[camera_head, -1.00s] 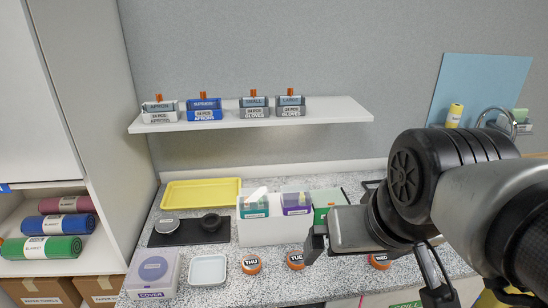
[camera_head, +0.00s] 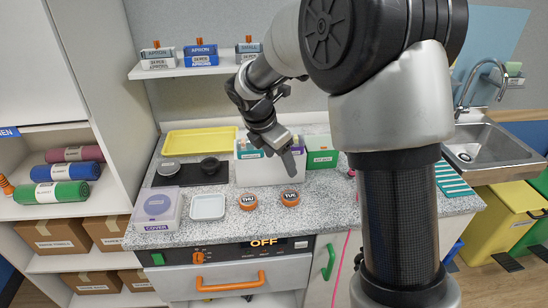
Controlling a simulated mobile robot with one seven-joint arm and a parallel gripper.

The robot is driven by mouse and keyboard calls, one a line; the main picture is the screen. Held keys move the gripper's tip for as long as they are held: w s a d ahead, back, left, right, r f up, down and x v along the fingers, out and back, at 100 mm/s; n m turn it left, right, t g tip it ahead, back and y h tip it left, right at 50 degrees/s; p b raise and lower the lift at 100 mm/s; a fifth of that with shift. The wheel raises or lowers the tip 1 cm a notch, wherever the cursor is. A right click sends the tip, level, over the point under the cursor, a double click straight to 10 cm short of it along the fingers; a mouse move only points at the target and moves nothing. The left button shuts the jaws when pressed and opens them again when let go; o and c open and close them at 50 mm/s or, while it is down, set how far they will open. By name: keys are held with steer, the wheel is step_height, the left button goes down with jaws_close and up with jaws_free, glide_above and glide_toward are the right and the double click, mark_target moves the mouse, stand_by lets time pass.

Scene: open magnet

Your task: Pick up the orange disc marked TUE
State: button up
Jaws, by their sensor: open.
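The orange disc marked TUE (camera_head: 290,198) lies flat on the speckled counter (camera_head: 235,230) near its front edge. A matching orange disc marked THU (camera_head: 248,202) lies just to its left. My gripper (camera_head: 292,170) is above and behind the TUE disc, in front of the white bin, pointing down and to the right. It is open and holds nothing that I can see. Its fingers are small and dark in this view, so their exact gap is unclear. The disc marked WED is not visible; my arm covers much of the right side.
A white bin (camera_head: 262,173) with boxes stands behind the discs, beside a green box (camera_head: 322,159). A white dish (camera_head: 208,207) and a COVER box (camera_head: 158,207) sit left. A yellow tray (camera_head: 200,141) lies behind. A shelf (camera_head: 185,70) hangs above.

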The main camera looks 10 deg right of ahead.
step_height(320, 180, down, 3)
steer(key=w+a+n, duration=0.1)
steer(key=n, duration=0.1)
glide_toward(291, 195)
steer(key=shift+w+f, duration=0.3)
steer(key=shift+f, duration=0.65)
steer(key=shift+d+p+x, duration=0.2)
steer(key=shift+p+x, duration=0.1)
steer(key=shift+x, duration=2.9)
steer(key=shift+s+r, duration=0.1)
steer(key=c, duration=1.1)
